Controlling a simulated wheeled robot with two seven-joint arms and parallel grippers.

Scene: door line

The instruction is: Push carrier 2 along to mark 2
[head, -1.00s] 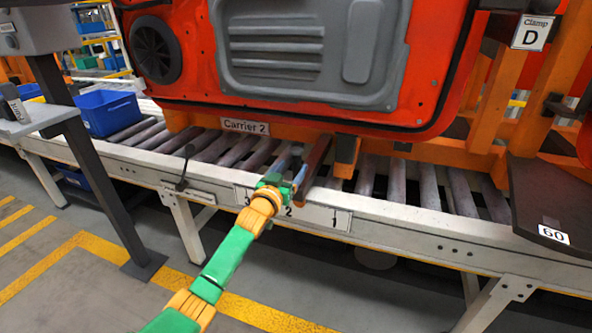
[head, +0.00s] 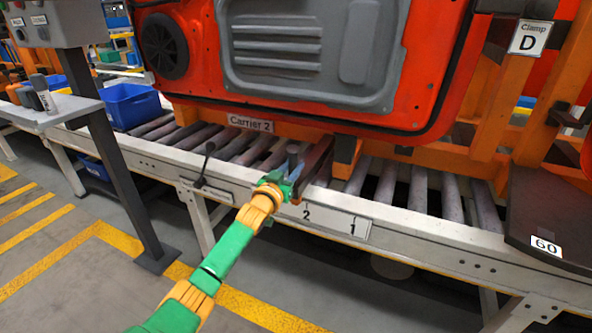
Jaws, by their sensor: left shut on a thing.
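Carrier 2 is an orange frame with a "Carrier 2" label (head: 250,124), holding a big red door with a grey panel (head: 305,55). It stands on the roller line. A dark bar (head: 317,163) sticks out from its lower edge towards the near rail. My left gripper (head: 291,180) is at the bar's near end and is shut on it; the fingers are partly hidden. Mark 2 (head: 306,214) and mark 1 (head: 352,228) are on a white plate on the rail. The gripper is just above and left of mark 2 and covers the plate's left end. My right gripper is not in view.
A black lever (head: 207,163) stands on the rail left of my gripper. A grey post (head: 130,170) carries a control box and shelf at the left. A blue bin (head: 132,106) sits behind it. A dark plate marked 60 (head: 546,246) juts out at the right.

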